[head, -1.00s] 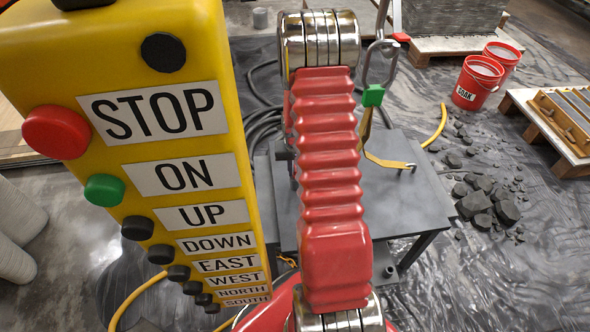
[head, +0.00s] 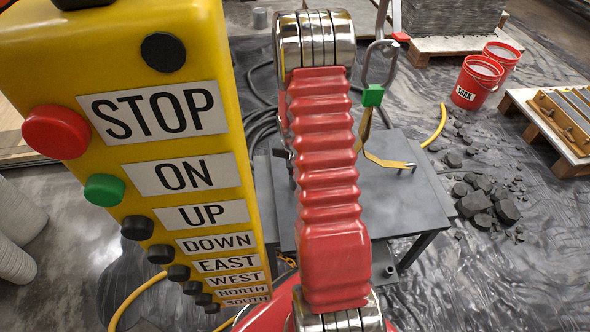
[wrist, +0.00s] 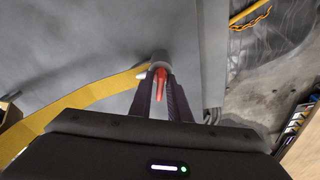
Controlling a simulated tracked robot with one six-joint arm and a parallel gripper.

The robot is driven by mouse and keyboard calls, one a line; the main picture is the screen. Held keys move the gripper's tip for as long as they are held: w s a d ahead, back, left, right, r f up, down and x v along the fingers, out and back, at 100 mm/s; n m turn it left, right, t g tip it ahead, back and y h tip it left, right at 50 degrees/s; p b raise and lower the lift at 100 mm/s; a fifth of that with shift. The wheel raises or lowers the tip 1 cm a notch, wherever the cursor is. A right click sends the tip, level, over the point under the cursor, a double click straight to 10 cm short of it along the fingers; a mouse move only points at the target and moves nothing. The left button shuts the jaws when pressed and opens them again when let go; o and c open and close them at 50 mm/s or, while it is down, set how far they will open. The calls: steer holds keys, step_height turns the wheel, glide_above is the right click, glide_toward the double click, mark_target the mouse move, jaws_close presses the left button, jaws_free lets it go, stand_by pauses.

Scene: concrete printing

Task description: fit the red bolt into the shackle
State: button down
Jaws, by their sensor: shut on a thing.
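In the wrist view my gripper (wrist: 160,92) is shut on the red bolt (wrist: 160,84), whose red part shows between the two dark fingers. A pale grey round piece (wrist: 158,57) sits at the fingertips; I cannot tell whether it belongs to the bolt. In the head view a silver loop, apparently the shackle (head: 367,64), hangs above the grey table with a green block (head: 372,95) at its lower end. My arm hides the gripper and bolt in the head view. I cannot tell how far the bolt is from the shackle.
A yellow strap (head: 384,161) runs from the green block over the grey table (head: 405,200); it crosses the wrist view too (wrist: 85,98). A large yellow control box (head: 150,150) fills the left. Red buckets (head: 478,82), rubble (head: 488,200) and a pallet (head: 550,130) stand right.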

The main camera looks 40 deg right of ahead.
steer(key=shift+s+f+m+g, duration=0.1)
steer(key=shift+s+m+g, duration=0.1)
steer(key=shift+m, duration=0.9)
steer(key=shift+s+f+m+g, duration=0.1)
steer(key=shift+m+g, duration=0.1)
steer(key=shift+m, duration=0.9)
steer(key=shift+m, duration=1)
steer(key=shift+m+g, duration=0.4)
steer(key=shift+m, duration=1.4)
steer(key=m, duration=0.3)
steer(key=shift+s, duration=0.1)
steer(key=shift+m+g, duration=0.3)
steer(key=shift+m, duration=0.5)
